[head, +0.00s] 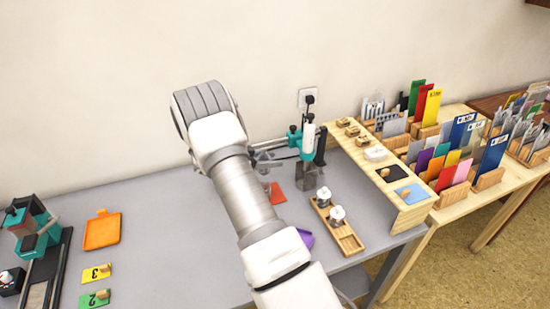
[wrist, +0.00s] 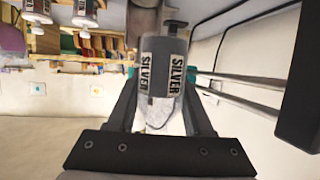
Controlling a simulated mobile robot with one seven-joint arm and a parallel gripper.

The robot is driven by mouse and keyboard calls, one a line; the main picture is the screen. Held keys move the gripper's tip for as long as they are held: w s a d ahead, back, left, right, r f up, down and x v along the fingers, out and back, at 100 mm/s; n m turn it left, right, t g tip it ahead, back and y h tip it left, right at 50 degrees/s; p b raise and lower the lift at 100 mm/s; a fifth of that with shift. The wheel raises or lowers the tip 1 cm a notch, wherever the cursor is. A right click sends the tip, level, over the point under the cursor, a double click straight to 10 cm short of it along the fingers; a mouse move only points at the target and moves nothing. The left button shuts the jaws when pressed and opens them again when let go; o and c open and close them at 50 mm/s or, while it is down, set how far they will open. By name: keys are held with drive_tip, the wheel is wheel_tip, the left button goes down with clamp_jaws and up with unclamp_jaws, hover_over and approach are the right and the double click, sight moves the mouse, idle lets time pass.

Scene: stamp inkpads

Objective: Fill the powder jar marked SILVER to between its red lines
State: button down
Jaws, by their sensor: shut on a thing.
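In the wrist view, my gripper (wrist: 160,100) is shut on a grey cylindrical container (wrist: 160,62) with two labels reading SILVER. A dark knob stands out at its upper end in the picture, and a pale, whitish part shows between the fingers. I cannot tell its fill level, and no red lines can be made out. In the head view my arm hides most of the gripper and the held container. Two white-and-metal jars (head: 323,196) (head: 337,215) stand in a wooden tray (head: 350,242); their markings are too small to read.
A purple tray (head: 306,238) is partly behind my arm. A wooden rack (head: 412,217) borders the right. An orange tray (head: 102,231) lies left, with clear grey table (head: 165,220) between.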

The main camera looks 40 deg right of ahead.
drive_tip(key=shift+w+f+b, duration=0.1)
drive_tip(key=shift+f+b, duration=0.15)
drive_tip(key=shift+b, duration=0.5)
drive_tip(key=m+t+b, duration=0.1)
drive_tip(key=b, duration=0.3)
drive_tip(key=w+m+h+b, duration=0.1)
drive_tip(key=b, duration=0.3)
drive_tip(key=shift+w+d+f+m+t, duration=0.15)
drive_tip(key=shift+f+m+t, duration=0.1)
drive_tip(key=shift+m+t, duration=0.15)
drive_tip(key=m+b, duration=0.1)
drive_tip(key=b, duration=0.4)
drive_tip(key=f+m+t+h+b, duration=0.1)
drive_tip(key=b, duration=0.4)
drive_tip(key=shift+w+d+f+m+b, duration=0.2)
drive_tip(key=shift+w+m+b, duration=0.1)
drive_tip(key=shift+w+b, duration=0.1)
drive_tip(key=shift+r, duration=0.15)
drive_tip(key=shift+w+a, duration=0.1)
drive_tip(key=shift+w+f+m+t+h+b, duration=0.15)
drive_tip(key=shift+f+m+t+h+b, duration=0.2)
drive_tip(key=shift+m+b, duration=0.85)
idle(0.7)
drive_tip(key=shift+w+f+m+t+h+b, duration=0.1)
drive_tip(key=shift+f+m+t+h+b, duration=0.25)
drive_tip(key=shift+b, duration=1.5)
drive_tip(key=shift+r+m, duration=0.1)
drive_tip(key=shift+m, duration=0.25)
idle(0.3)
